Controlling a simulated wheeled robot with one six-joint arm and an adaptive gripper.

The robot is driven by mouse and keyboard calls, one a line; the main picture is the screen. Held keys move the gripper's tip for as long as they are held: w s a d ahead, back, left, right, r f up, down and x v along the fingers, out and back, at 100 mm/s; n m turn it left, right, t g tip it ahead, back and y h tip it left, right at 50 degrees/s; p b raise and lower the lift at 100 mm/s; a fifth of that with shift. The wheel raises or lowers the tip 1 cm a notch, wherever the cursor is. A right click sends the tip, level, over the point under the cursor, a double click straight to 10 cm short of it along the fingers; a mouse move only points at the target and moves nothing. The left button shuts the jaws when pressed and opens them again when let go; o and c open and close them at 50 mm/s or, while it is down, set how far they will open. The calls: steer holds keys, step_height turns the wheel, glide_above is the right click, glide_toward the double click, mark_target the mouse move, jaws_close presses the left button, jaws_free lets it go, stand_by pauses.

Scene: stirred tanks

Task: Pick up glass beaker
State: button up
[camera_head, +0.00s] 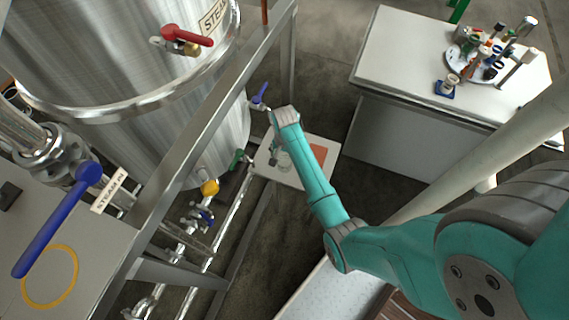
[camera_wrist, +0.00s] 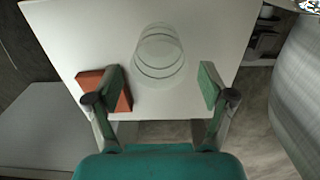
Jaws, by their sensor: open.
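The glass beaker (camera_wrist: 159,56) is clear and stands on a white table in the wrist view, ahead of and between my fingers. In the head view the beaker (camera_head: 284,161) is small and partly hidden by my arm at the white table (camera_head: 264,166). My gripper (camera_wrist: 161,95) is open, with one finger on each side of the picture and nothing between the tips. The beaker lies beyond the fingertips, and I see no contact. In the head view my gripper (camera_head: 274,148) is mostly hidden behind my wrist.
An orange-red block (camera_wrist: 97,84) lies on the table beside my left finger. A large steel tank (camera_head: 130,90) with a frame and pipes stands left of the table. A white bench (camera_head: 400,60) with a round rack of small items (camera_head: 470,62) stands at the right.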

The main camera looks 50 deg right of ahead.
mark_target(285, 163)
steer(key=shift+f, duration=2.65)
steer(key=c, duration=1.2)
